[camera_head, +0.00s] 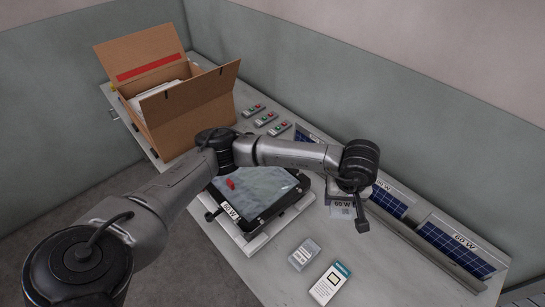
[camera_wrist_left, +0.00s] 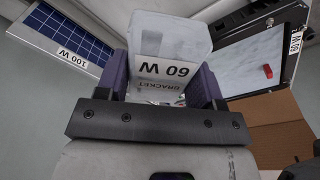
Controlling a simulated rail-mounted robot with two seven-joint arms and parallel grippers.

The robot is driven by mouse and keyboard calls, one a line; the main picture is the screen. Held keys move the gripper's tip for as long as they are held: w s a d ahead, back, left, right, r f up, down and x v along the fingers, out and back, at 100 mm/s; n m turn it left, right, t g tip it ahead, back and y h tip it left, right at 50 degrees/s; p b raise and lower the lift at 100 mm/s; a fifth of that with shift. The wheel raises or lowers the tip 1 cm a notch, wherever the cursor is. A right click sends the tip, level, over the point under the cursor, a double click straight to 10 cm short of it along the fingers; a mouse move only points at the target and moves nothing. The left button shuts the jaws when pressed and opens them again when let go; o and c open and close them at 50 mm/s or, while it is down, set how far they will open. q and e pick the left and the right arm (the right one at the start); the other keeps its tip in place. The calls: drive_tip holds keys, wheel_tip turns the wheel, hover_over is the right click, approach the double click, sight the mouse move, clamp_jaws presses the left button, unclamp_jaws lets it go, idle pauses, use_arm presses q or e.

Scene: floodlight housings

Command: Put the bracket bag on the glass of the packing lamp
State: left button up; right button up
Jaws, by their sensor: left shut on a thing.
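My left gripper (camera_head: 343,192) is shut on the bracket bag (camera_head: 340,211), a pale bag labelled "60 W". In the left wrist view, the bag (camera_wrist_left: 165,85) sits between the two purple fingers of the gripper (camera_wrist_left: 163,90), its "60 W BRACKET" label showing. The packing lamp (camera_head: 248,215) is a black floodlight marked "60 W", lying glass up. Its glass (camera_head: 262,183) bears a small red object (camera_head: 231,184). The gripper and bag are to the right of the lamp, apart from its glass. The lamp's glass also shows in the left wrist view (camera_wrist_left: 245,65). My right gripper is not seen.
An open carton (camera_head: 190,110) stands at the back left. Several small boxes with red and green marks (camera_head: 266,119) lie behind the lamp. Solar panels (camera_head: 455,245) line the right side. Two small packs (camera_head: 330,283) lie at the front of the table (camera_head: 400,275).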

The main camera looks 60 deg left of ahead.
use_arm(q)
drive_tip(key=s+a+f+n+g+p, duration=0.1)
drive_tip(key=a+f+n+p, duration=0.15)
drive_tip(key=a+n, duration=0.35)
drive_tip(key=a+f+n+g+p, duration=0.1)
drive_tip(key=a+n+p, duration=0.3)
drive_tip(key=n, duration=0.3)
drive_tip(key=n+h+p, duration=0.1)
drive_tip(key=n+p, duration=0.5)
drive_tip(key=n, duration=0.8)
hover_over(269, 186)
drive_tip(key=f, duration=0.4)
drive_tip(key=shift+w+d+f, duration=0.15)
drive_tip(key=shift+w+d, duration=0.1)
drive_tip(key=shift+s+a+f+n, duration=0.15)
drive_tip(key=shift+a+f+n, duration=0.1)
drive_tip(key=shift+a+n, duration=0.05)
drive_tip(key=shift+f+b, duration=2.4)
drive_tip(key=shift+f, duration=0.6)
drive_tip(key=o, duration=1.1)
